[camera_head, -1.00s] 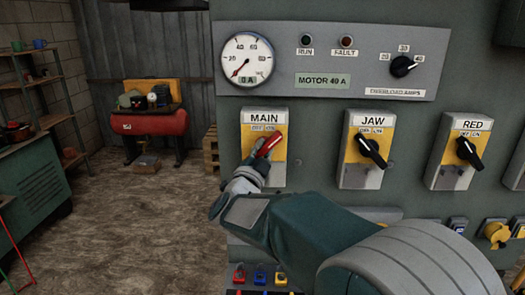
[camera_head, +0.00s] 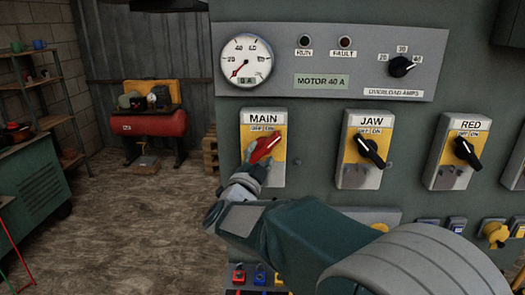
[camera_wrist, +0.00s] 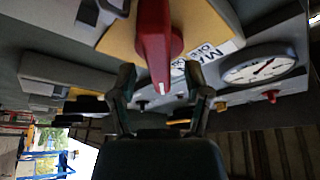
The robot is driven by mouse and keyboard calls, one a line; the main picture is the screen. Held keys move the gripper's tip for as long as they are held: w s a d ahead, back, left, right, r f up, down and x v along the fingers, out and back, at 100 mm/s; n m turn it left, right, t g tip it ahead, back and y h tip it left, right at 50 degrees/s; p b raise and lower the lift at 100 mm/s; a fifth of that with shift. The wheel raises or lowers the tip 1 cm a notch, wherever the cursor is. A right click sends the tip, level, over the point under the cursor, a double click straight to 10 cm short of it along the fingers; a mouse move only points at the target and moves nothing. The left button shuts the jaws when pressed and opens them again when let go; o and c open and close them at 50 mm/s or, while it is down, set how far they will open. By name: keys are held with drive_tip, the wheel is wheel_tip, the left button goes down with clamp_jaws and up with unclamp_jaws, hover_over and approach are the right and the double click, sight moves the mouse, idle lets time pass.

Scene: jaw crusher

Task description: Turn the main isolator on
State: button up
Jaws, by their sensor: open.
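The main isolator (camera_head: 265,148) has a red rotary handle on a yellow and grey box labelled MAIN, OFF and ON. Its handle slants to the upper right, towards the ON side of the label. My gripper (camera_head: 250,172) is at the handle's lower left and hides part of the box. In the wrist view the red handle (camera_wrist: 154,32) reaches down between the two open fingers of my gripper (camera_wrist: 160,82). Whether a finger touches the handle I cannot tell.
The JAW switch (camera_head: 366,150) and RED switch (camera_head: 461,150) stand to the right, with black handles. Above are a round ammeter (camera_head: 246,61), RUN and FAULT lamps and an overload dial (camera_head: 402,66). Coloured buttons (camera_head: 260,277) lie below my arm. Open floor lies left.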

drive_tip(key=v, duration=1)
drive_tip(key=shift+d, duration=0.1)
drive_tip(key=s+d+f+n+g+y, duration=0.2)
drive_tip(key=s+d+f+n+g, duration=0.1)
drive_tip(key=s+d, duration=0.3)
drive_tip(key=s+d+f+n+g+y, duration=0.2)
drive_tip(key=s+d+f+n+g, duration=0.2)
drive_tip(key=s, duration=0.5)
drive_tip(key=s+d+f+n+g+y, duration=0.3)
drive_tip(key=s+d+n+g, duration=0.3)
drive_tip(key=d, duration=0.4)
drive_tip(key=shift+s+f+g, duration=0.2)
drive_tip(key=shift+s+g, duration=0.5)
drive_tip(key=shift+s, duration=0.5)
